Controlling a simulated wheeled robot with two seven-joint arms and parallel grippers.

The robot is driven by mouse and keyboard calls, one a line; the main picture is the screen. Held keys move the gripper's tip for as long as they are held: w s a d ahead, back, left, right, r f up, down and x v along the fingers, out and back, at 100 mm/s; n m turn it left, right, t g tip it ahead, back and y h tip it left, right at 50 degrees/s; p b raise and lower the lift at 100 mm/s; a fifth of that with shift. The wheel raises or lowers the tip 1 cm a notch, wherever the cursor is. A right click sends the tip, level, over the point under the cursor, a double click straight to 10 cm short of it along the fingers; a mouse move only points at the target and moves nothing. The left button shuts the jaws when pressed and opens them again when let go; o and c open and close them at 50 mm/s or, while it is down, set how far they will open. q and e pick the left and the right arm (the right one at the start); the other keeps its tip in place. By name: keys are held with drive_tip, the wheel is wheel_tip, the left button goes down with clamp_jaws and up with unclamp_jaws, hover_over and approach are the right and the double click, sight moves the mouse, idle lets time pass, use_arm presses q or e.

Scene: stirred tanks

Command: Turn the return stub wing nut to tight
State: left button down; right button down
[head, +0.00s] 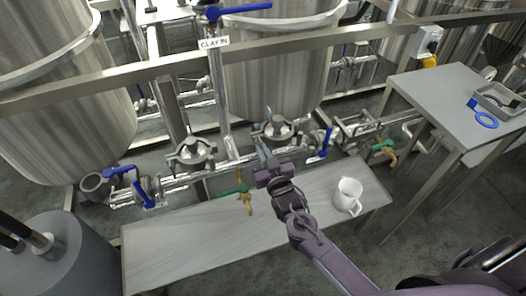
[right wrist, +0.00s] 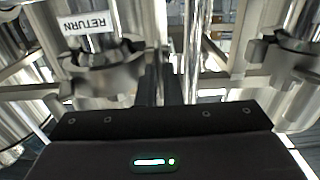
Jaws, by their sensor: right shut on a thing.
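The return stub clamp (head: 275,129) is a steel ring clamp on the pipework behind the bench. In the right wrist view the clamp (right wrist: 105,78) shows at left, under a white label (right wrist: 85,22) reading RETURN upside down. My right gripper (head: 263,150) is at the near left side of this clamp. In the right wrist view its dark fingers (right wrist: 161,88) are close together beside the clamp's edge. It is shut on the wing nut, which the fingers mostly hide. The nut's angle cannot be told. My left gripper is not in view.
A second similar clamp (head: 192,152) sits to the left. Blue-handled valves (head: 326,143) and a green-handled tap (head: 243,190) are close by. The bench's left part is clear.

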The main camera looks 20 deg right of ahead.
drive_tip(key=shift+f, duration=0.1)
drive_tip(key=c, duration=1.6)
unclamp_jaws()
drive_tip(key=s, duration=0.8)
drive_tip(key=shift+d, duration=0.15)
drive_tip(key=s+d+f+n+g, duration=0.1)
drive_tip(key=s+f+g, duration=0.35)
drive_tip(key=f, duration=0.85)
drive_tip(key=s+d+f+g, duration=0.1)
drive_tip(key=s+f+g, duration=0.35)
drive_tip(key=f, duration=0.95)
drive_tip(key=s+d+f+g, duration=0.1)
drive_tip(key=s+f+g, duration=0.1)
drive_tip(key=s+f, duration=0.4)
drive_tip(key=s+d+f+g, duration=0.1)
drive_tip(key=s+f+g, duration=0.2)
drive_tip(key=s, duration=1.1)
drive_tip(key=s+d+f+g, duration=0.1)
drive_tip(key=s+f+g, duration=0.2)
drive_tip(key=s+f, duration=0.5)
drive_tip(key=shift+s+d+f+n+h, duration=0.1)
drive_tip(key=shift+s+f+n+h, duration=0.1)
drive_tip(key=shift+s, duration=0.55)
drive_tip(key=shift+s+f+n+h, duration=0.1)
drive_tip(key=shift+s+f+n, duration=0.1)
drive_tip(key=shift+s, duration=0.5)
